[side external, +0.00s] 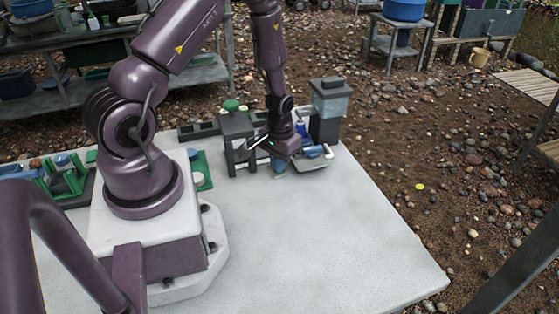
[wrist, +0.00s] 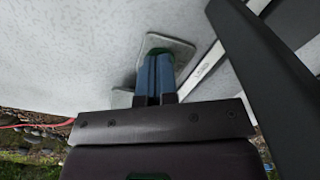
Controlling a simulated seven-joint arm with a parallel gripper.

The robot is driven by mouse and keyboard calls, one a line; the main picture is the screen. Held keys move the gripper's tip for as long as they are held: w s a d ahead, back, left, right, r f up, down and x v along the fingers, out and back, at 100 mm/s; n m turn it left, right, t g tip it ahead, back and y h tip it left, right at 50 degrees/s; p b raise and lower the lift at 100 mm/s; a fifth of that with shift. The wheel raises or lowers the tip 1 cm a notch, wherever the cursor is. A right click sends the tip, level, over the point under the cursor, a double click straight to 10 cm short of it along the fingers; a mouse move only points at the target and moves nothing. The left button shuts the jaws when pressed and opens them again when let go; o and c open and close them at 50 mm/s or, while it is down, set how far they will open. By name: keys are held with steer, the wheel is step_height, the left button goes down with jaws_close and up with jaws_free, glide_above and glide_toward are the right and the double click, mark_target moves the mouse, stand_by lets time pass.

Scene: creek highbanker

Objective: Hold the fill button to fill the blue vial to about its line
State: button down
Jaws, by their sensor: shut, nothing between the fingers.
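My gripper (side external: 284,148) is lowered at the dispenser station near the table's back edge. In the wrist view its blue fingers (wrist: 157,72) are together with nothing between them. A dark green patch (wrist: 157,50) shows just at their tips, over a small grey plate (wrist: 180,50). The dispenser (side external: 327,128), with a clear bluish tank (side external: 331,104) on top, stands right of my gripper. A light-blue piece (side external: 279,166) shows just below my gripper; I cannot tell whether it is the blue vial. The fill button and the vial's line cannot be made out.
A dark grey stand (side external: 238,132) with a green knob (side external: 231,105) is close on the left. A green rack (side external: 64,177) is at far left. The front right of the white table (side external: 330,235) is clear.

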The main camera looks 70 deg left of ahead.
stand_by(0.5)
steer(key=shift+r, duration=1.2)
steer(key=shift+t, duration=0.3)
steer(key=r, duration=0.1)
steer(key=w+r, duration=0.1)
steer(key=r, duration=0.2)
steer(key=shift+w+a, duration=0.2)
steer(key=shift+a, duration=0.15)
steer(key=shift+s+d+f, duration=0.1)
steer(key=shift+s+f, duration=0.15)
steer(key=shift+f, duration=0.65)
steer(key=shift+s+d+f, duration=0.15)
steer(key=shift+s+f, duration=0.05)
steer(key=shift+f, duration=0.75)
steer(key=shift+s+d+f, duration=0.1)
steer(key=shift+s+f, duration=0.15)
steer(key=shift+f, duration=0.65)
